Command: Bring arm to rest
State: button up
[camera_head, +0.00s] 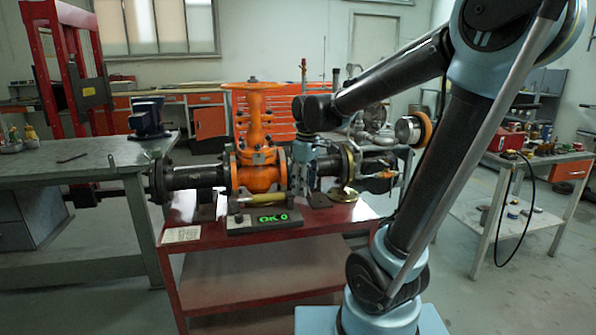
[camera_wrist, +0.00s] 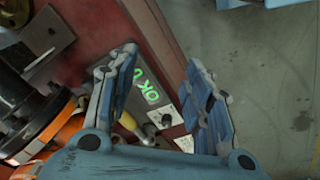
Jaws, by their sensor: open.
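The orange gate valve (camera_head: 258,172) stands upright on a red cart (camera_head: 205,245), with its handwheel on top and dark pipe on both sides. In the head view my gripper (camera_head: 303,178) hangs downward just right of the valve body; its fingers are hard to make out against the pipe. In the wrist view my gripper (camera_wrist: 160,62) is open, with nothing between its two blue-grey fingers. Part of the orange valve (camera_wrist: 62,140) shows at the lower left there. A box with a green "OK 0" display (camera_head: 264,220) sits at the cart's front edge, seen beyond the fingers in the wrist view (camera_wrist: 152,97).
A grey workbench (camera_head: 70,160) with a blue vise (camera_head: 148,118) stands at the left. A light table with tools (camera_head: 530,165) stands at the right. A yellow-handled tool (camera_wrist: 130,124) lies beside the display box. Open floor lies in front of the cart.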

jog(key=s+d+f+m, duration=0.5)
jog(key=s+d+m, duration=0.1)
jog(key=s+d, duration=0.2)
jog(key=s+d+f+m+t, duration=0.1)
jog(key=s+d+f+m, duration=0.4)
jog(key=s+d, duration=0.4)
jog(key=shift+f+m, duration=0.4)
jog(key=shift+f, duration=0.25)
jog(key=shift+w+f, duration=0.2)
jog(key=shift+w, duration=0.15)
